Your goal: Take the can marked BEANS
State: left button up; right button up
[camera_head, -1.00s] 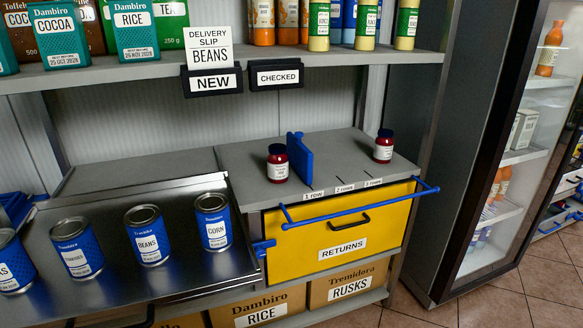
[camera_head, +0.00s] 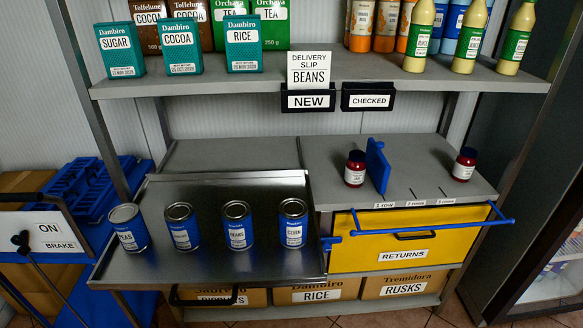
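The can marked BEANS (camera_head: 237,226) is blue with a white label and a bare metal lid. It stands upright on the metal tray (camera_head: 215,265), third from the left in a row of similar blue cans. To its right stands the CORN can (camera_head: 291,223). To its left stand a can with a label too small to read surely (camera_head: 182,227) and a can at the left end whose label seems to end in "AS" (camera_head: 128,228). A delivery slip reading BEANS (camera_head: 309,70) stands above the NEW holder. Neither gripper shows.
A blue divider (camera_head: 377,166) and two red jars (camera_head: 355,168) (camera_head: 464,164) stand on the grey counter right of the tray. A yellow RETURNS drawer (camera_head: 405,247) with a blue bar sits below. The shelf (camera_head: 290,80) overhangs behind. A blue cart with an ON/BRAKE sign (camera_head: 50,232) stands left.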

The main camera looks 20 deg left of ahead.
aim_at(236, 214)
jog(key=l+u, duration=0.1)
jog(key=u, duration=0.3)
jog(key=i+l+u, duration=0.1)
jog(key=u, duration=0.25)
jog(key=l+u, duration=0.15)
jog(key=u, duration=0.25)
jog(key=i, duration=0.05)
